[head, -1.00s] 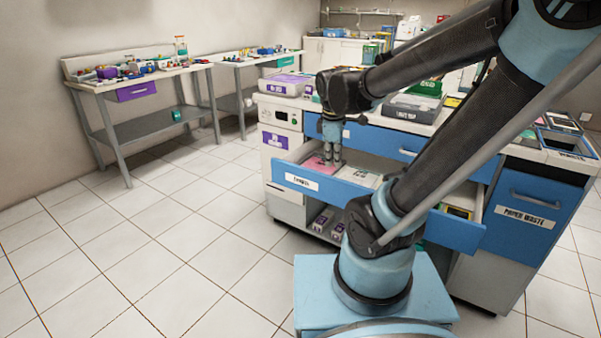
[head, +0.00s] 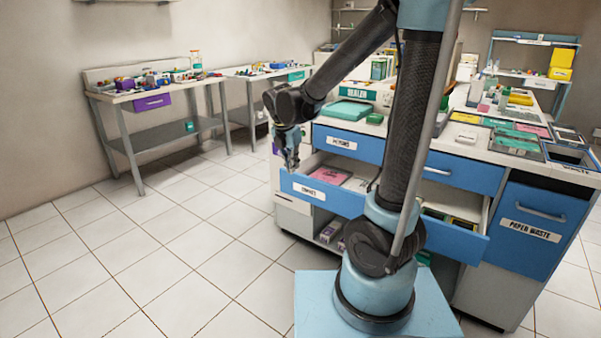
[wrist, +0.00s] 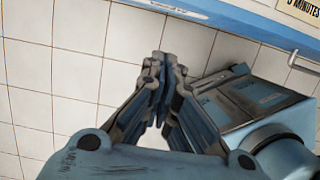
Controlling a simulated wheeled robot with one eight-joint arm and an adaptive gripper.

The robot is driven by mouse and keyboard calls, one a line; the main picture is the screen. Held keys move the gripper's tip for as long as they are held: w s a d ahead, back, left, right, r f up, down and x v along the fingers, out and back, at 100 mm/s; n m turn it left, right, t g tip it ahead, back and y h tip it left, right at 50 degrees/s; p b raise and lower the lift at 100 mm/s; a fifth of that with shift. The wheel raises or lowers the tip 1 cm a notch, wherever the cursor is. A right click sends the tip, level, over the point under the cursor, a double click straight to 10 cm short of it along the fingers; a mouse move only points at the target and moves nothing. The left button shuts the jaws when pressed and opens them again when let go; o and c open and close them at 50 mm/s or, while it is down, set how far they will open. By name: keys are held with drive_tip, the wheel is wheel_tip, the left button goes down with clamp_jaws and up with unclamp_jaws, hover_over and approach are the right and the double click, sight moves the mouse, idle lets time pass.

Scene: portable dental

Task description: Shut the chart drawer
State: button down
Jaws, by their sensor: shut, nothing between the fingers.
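The chart drawer (head: 345,203), blue-fronted with a white label, stands pulled open from the island in the head view. A pink folder (head: 330,175) and pale papers lie inside. My gripper (head: 292,165) is shut and empty near the left end of its front. In the wrist view, the shut fingertips (wrist: 168,56) are over the floor tiles, with the blue drawer front (wrist: 235,20) beyond them at the top, apart from them.
A shut blue drawer (head: 355,146) sits above the open one. A paper waste bin front (head: 532,222) is at the right. The island top (head: 470,145) holds trays and boxes. A side table (head: 150,95) stands at the back left. The tiled floor (head: 150,260) at left is clear.

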sight(304, 179)
drive_tip(key=shift+w+d+f, duration=0.7)
drive_tip(key=shift+w+f, duration=0.15)
drive_tip(key=shift+f, duration=0.65)
drive_tip(key=shift+w+d+f, duration=0.7)
drive_tip(key=shift+w+f, duration=0.2)
drive_tip(key=shift+f, duration=0.55)
drive_tip(key=shift+w+d+f, duration=0.7)
drive_tip(key=shift+w+f, duration=0.15)
drive_tip(key=shift+f, duration=0.65)
